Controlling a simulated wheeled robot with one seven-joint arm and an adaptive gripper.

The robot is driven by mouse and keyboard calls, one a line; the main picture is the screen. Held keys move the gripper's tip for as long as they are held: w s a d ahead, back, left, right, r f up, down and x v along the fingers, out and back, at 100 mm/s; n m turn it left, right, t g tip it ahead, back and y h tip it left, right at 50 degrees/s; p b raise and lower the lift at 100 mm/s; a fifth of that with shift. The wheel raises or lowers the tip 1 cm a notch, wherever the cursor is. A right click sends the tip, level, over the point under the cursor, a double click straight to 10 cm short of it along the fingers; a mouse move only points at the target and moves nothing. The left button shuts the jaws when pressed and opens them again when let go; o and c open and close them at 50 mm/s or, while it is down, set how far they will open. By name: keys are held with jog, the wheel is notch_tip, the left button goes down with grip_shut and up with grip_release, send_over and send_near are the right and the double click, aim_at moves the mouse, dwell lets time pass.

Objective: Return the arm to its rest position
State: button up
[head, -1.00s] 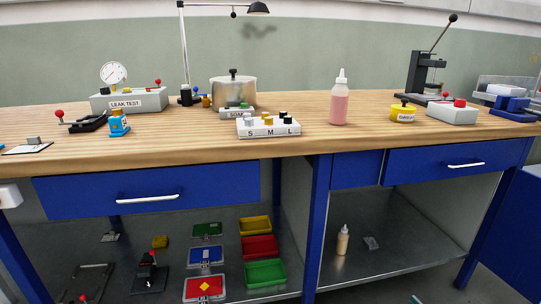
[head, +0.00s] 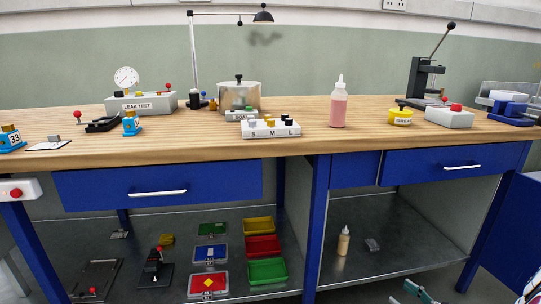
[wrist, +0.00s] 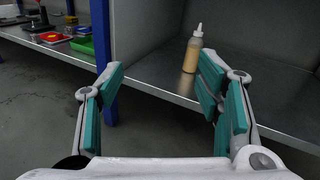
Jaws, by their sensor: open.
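My gripper (wrist: 160,88) is open and empty in the wrist view, its two teal-padded fingers spread wide. Between and beyond the fingers are the grey floor and the edge of the lower shelf (wrist: 165,84). The same bottle shows in the head view (head: 343,242). Part of my gripper (head: 420,292) shows at the bottom right of the head view, low in front of the bench; most of the arm is out of frame.
The wooden bench top (head: 260,152) carries a leak tester (head: 141,103), a metal pot (head: 250,97), a pink bottle (head: 338,106) and a lever press (head: 423,80). Blue drawers (head: 160,184) are shut. Coloured trays (head: 264,246) lie on the lower shelf. The floor before the bench is clear.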

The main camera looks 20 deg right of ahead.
jog(key=w+a+r+n+g+y, duration=0.45)
jog(key=a+r+n, duration=0.35)
jog(key=r, duration=0.4)
jog(key=w+a+r+n+g+y, duration=0.4)
jog(key=w+a+r+n+g, duration=0.1)
jog(key=a+r, duration=0.65)
jog(key=s+a+r+n+g+h, duration=0.1)
jog(key=s+a+r+n+g, duration=0.25)
jog(key=a+r, duration=0.35)
jog(key=s+a+r+n+g+h, duration=0.1)
jog(key=s+a+r+n+g, duration=0.35)
jog(key=a, duration=0.55)
jog(key=s+a+r+n+g+h, duration=0.1)
jog(key=s+a+r+n+h, duration=0.25)
jog(key=s, duration=0.45)
jog(key=s+a+r+n+g+h, duration=0.1)
jog(key=s+a+r+n+h, duration=0.3)
jog(key=s, duration=0.4)
jog(key=s+f+n+t+h, duration=0.2)
jog(key=s+n, duration=0.2)
jog(key=s, duration=0.3)
notch_tip(320, 180, up, 37)
jog(key=d+t+p, duration=0.1)
jog(key=t+p, duration=0.3)
jog(key=p, duration=3.1)
jog(key=shift+d+f, duration=0.15)
jog(key=shift+d, duration=0.05)
